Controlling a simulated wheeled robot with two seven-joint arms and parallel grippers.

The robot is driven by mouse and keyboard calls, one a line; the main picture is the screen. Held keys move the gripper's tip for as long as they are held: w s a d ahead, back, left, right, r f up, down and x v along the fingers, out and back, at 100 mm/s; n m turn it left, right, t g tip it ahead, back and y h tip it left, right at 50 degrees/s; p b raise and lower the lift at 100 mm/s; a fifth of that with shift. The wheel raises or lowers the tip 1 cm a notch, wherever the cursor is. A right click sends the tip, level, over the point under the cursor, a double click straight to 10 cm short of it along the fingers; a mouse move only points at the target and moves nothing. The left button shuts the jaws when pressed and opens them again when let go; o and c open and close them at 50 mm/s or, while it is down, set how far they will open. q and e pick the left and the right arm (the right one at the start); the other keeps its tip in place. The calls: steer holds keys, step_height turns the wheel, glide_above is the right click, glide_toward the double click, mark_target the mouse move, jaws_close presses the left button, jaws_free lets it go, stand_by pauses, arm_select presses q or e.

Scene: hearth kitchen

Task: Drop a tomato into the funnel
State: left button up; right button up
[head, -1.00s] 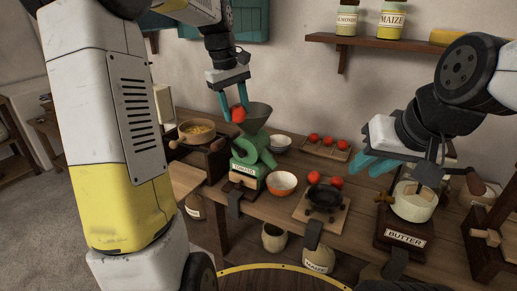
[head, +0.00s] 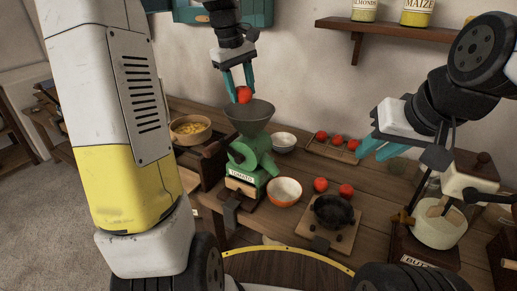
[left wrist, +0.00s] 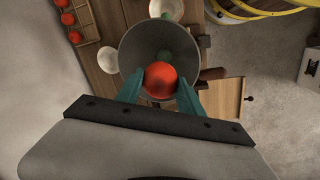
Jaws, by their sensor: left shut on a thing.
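A red tomato (head: 244,94) is between the teal fingers of my left gripper (head: 240,86), which is shut on it. The tomato is just above the dark grey funnel (head: 250,118) on top of the green machine labelled tomato (head: 247,165). In the left wrist view the held tomato (left wrist: 160,80) covers the near part of the funnel's mouth (left wrist: 137,52). My right gripper (head: 368,147) is at the right above the table, its teal fingers seen from the side. Whether it is open is unclear.
Several tomatoes lie on a wooden tray (head: 330,150) at the back, and two more (head: 320,184) sit behind a dark pot (head: 333,211). A white-orange bowl (head: 285,191) and a white bowl (head: 284,142) flank the machine. A butter churn (head: 437,226) stands at the right.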

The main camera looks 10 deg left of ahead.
arm_select(q)
steer(key=shift+f, duration=1.7)
steer(key=o, duration=1.5)
step_height(320, 180, up, 7)
steer(key=s, duration=0.1)
steer(key=s+d+f+m+t, duration=0.1)
steer(key=s+m, duration=0.2)
steer(key=s, duration=0.4)
steer(key=s+f+m+t, duration=0.2)
steer(key=s+m, duration=0.1)
steer(key=s, duration=0.5)
steer(key=s+d+f+m+t, duration=0.1)
steer(key=s+m, duration=0.2)
steer(key=s, duration=0.5)
steer(key=shift+d+f+m+t+h, duration=0.2)
steer(key=shift+d+m+t+h, duration=0.1)
